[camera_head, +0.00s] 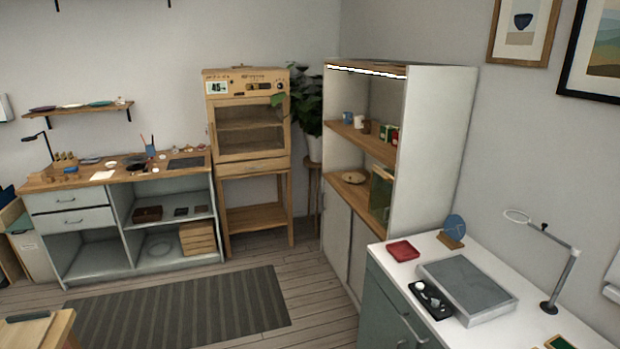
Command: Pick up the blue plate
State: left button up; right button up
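A round blue plate (456,228) with thin lighter lines across it stands upright on a small wooden stand (451,241). The stand is at the back of the white counter (398,257) on the right, near the wall. Flat plates also lie on the wall shelf (80,109) at the left; one there looks teal (101,103), too small to tell well. Neither of my grippers shows in the head view.
A red tray (403,250), a grey-topped box (467,287), a black tray (430,299) and a lamp (551,305) are on the white counter. A tall cabinet (437,150) stands beside it. The floor around the striped rug (180,312) is open.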

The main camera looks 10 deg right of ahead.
aim_at(455, 226)
jog(key=z, duration=0.2)
jog(key=i, duration=2.1)
jog(key=z, duration=0.55)
